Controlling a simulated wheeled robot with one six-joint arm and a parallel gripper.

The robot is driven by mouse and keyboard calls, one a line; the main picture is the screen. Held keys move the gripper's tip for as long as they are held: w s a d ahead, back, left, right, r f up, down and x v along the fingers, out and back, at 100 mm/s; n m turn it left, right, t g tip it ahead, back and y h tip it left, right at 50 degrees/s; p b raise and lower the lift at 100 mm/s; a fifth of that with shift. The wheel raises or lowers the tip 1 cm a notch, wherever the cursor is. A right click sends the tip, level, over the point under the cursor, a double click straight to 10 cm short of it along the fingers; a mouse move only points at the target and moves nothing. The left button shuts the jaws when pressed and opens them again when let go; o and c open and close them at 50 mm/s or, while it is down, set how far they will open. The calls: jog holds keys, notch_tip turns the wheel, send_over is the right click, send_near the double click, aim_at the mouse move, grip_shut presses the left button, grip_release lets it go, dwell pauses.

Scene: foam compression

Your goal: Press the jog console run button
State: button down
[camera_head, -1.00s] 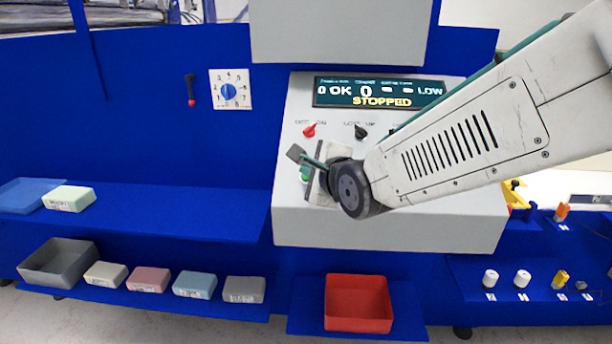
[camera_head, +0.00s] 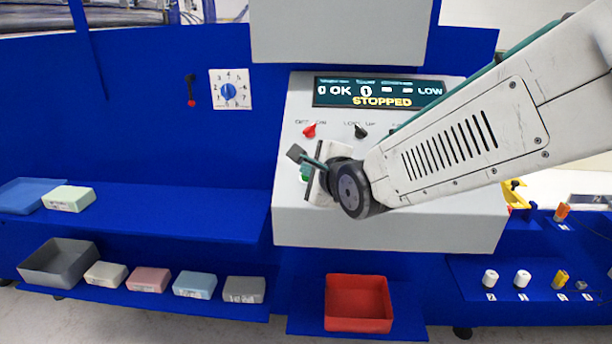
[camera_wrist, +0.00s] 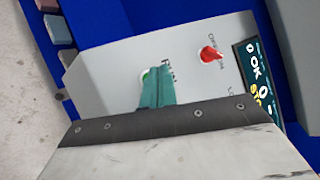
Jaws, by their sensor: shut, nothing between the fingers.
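The grey jog console (camera_head: 420,222) stands in the middle of the head view, its display (camera_head: 380,93) reading "STOPPED". The green run button (camera_head: 305,173) shows only partly behind my gripper (camera_head: 296,153). In the wrist view my gripper (camera_wrist: 157,88) is shut and empty, its teal fingers over the console panel (camera_wrist: 110,65). A bit of the green button (camera_wrist: 146,73) shows at the fingertips. I cannot tell whether they touch it. The red switch (camera_head: 310,131) is above the button in the head view; it also shows in the wrist view (camera_wrist: 209,54).
A black knob (camera_head: 361,131) sits right of the red switch. A blue dial (camera_head: 229,91) is on the left wall. Foam blocks (camera_head: 148,280) and a grey bin (camera_head: 58,262) line the lower left shelf. A red bin (camera_head: 358,303) stands below the console.

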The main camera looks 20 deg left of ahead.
jog(key=shift+f, duration=0.1)
jog(key=shift+w+f, duration=0.2)
jog(key=shift+f, duration=0.05)
